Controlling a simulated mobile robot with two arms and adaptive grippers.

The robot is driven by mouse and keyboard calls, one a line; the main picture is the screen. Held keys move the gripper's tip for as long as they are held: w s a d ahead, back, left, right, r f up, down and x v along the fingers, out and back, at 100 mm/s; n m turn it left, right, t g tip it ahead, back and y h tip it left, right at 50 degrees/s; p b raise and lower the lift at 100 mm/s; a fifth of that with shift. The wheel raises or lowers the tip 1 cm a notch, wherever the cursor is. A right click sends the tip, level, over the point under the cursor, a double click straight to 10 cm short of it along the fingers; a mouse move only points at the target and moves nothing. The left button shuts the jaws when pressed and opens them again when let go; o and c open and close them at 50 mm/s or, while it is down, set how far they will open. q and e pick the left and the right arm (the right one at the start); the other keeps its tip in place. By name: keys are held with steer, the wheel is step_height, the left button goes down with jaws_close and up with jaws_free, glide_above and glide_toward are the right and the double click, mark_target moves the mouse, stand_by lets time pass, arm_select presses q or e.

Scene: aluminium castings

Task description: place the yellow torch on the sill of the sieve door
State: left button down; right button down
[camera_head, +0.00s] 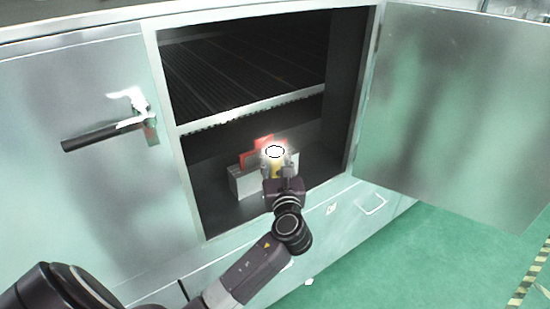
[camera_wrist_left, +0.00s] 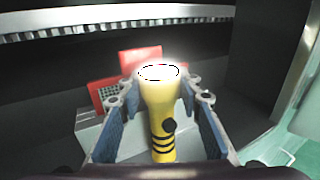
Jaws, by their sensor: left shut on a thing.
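The yellow torch (camera_head: 276,173) is held upright with its lamp lit and facing up. My left gripper (camera_head: 279,170) is shut on it, inside or at the mouth of the open lower compartment. In the left wrist view the torch (camera_wrist_left: 160,115) stands between the two blue-padded fingers (camera_wrist_left: 165,120), black rings and a button on its body. The sieve door (camera_head: 455,95) stands wide open at the right. The sill (camera_head: 322,193) is the pale lower edge of the opening, partly hidden by my left arm. Whether the torch touches anything below cannot be told. My right gripper is not in view.
Behind the torch, a grey block (camera_head: 243,184) with red plates (camera_head: 257,151) stands in the compartment. A ribbed sieve deck (camera_head: 240,65) with a pale front edge lies above. A closed door with a black handle (camera_head: 95,138) is at the left. Green floor (camera_head: 440,255) is clear at right.

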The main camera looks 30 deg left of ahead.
arm_select(q)
steer(key=c, duration=1.4)
jaws_free()
steer(key=shift+f, duration=0.1)
